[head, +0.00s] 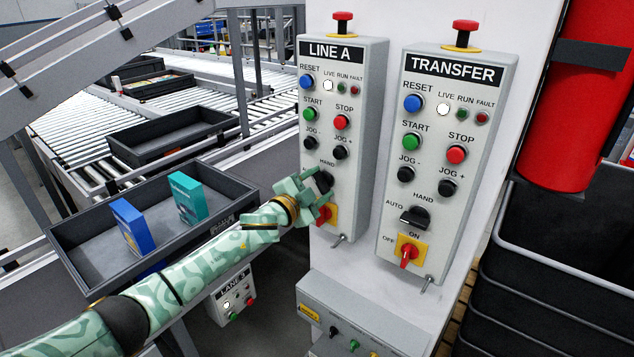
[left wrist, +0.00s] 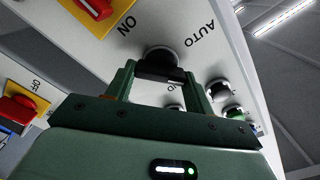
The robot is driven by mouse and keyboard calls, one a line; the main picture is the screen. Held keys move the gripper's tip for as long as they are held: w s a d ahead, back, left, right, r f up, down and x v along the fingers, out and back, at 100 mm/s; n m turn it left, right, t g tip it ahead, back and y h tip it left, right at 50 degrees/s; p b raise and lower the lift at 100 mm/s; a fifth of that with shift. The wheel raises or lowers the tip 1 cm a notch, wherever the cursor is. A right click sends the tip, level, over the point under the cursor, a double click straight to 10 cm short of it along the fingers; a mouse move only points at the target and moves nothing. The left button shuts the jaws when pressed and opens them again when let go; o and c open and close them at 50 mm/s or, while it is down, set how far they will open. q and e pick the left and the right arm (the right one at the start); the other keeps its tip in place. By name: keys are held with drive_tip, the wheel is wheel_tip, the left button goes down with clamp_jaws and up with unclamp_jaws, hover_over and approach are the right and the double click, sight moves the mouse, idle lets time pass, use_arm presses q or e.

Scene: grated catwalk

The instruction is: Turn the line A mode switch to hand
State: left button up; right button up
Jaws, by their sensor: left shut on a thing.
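The LINE A panel (head: 345,110) is a pale grey box on the white wall at the middle of the head view. Its black mode switch (head: 325,180) sits below the HAND label, mostly hidden by my left gripper (head: 316,193). In the left wrist view, my left gripper (left wrist: 160,76) has one finger on each side of the black mode switch (left wrist: 161,57) and is shut on it. The AUTO label shows to the right there, and the hand label is partly hidden. I cannot tell which label the switch points to.
Below the switch is a red rotary switch on a yellow plate (left wrist: 95,8). The TRANSFER panel (head: 450,120) stands to the right with its own black knob (head: 415,217). A grey tray (head: 85,265) holds blue and teal boxes. A red cylinder (head: 580,100) is at far right.

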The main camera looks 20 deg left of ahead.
use_arm(q)
drive_tip(key=m, duration=0.3)
drive_tip(key=shift+f+m, duration=0.15)
drive_tip(key=shift+m, duration=0.15)
drive_tip(key=shift+f+m+p, duration=0.1)
drive_tip(key=shift+m+p, duration=0.2)
drive_tip(key=shift+m, duration=1.5)
drive_tip(key=o, duration=1)
